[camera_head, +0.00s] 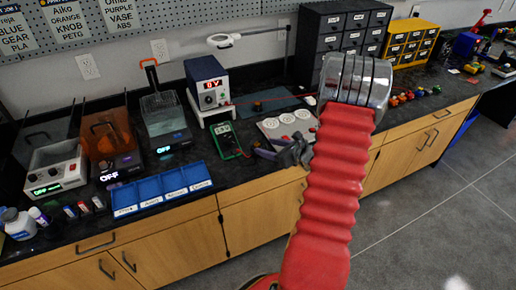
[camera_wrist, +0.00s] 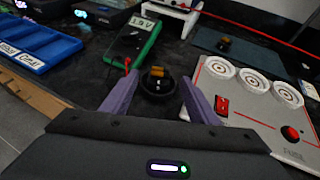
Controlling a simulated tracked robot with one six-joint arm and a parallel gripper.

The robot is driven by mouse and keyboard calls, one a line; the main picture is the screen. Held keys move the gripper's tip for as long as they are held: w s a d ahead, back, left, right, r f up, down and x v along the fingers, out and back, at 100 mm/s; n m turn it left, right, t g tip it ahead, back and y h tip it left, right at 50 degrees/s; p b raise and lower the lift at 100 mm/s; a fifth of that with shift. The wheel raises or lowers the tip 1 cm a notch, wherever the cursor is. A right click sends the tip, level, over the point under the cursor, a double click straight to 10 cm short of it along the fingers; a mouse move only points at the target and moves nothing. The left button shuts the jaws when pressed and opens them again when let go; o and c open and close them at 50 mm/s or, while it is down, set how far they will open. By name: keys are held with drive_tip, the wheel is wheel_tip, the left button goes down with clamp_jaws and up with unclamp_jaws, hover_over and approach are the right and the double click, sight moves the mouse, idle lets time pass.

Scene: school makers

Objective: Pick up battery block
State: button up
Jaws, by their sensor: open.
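In the wrist view, a small dark block with an orange-copper top (camera_wrist: 157,73) stands on a round black base on the black bench. It is likely the battery block, but no label shows. My gripper (camera_wrist: 157,84) is open, with its two purple fingers on either side of the block. I cannot tell whether either finger touches it. In the head view, my gripper (camera_head: 290,152) is low over the bench's front part, and the block is not clearly visible there. A similar small dark piece (camera_wrist: 224,44) lies on the blue-grey mat (camera_wrist: 240,48) farther back.
A green multimeter (camera_wrist: 133,40) with a red probe stands close behind the left finger. A white board with three round sockets (camera_wrist: 252,100) lies close on the right. A blue divided tray (camera_head: 160,188) is at left. A power supply (camera_head: 208,90) stands behind.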

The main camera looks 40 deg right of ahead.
sight(259, 144)
drive_tip(key=shift+x, duration=1.95)
drive_tip(key=shift+c, duration=0.4)
drive_tip(key=c, duration=1.1)
drive_tip(key=shift+r, duration=0.15)
drive_tip(key=shift+c, duration=0.2)
wheel_tip(259, 144, up, 10)
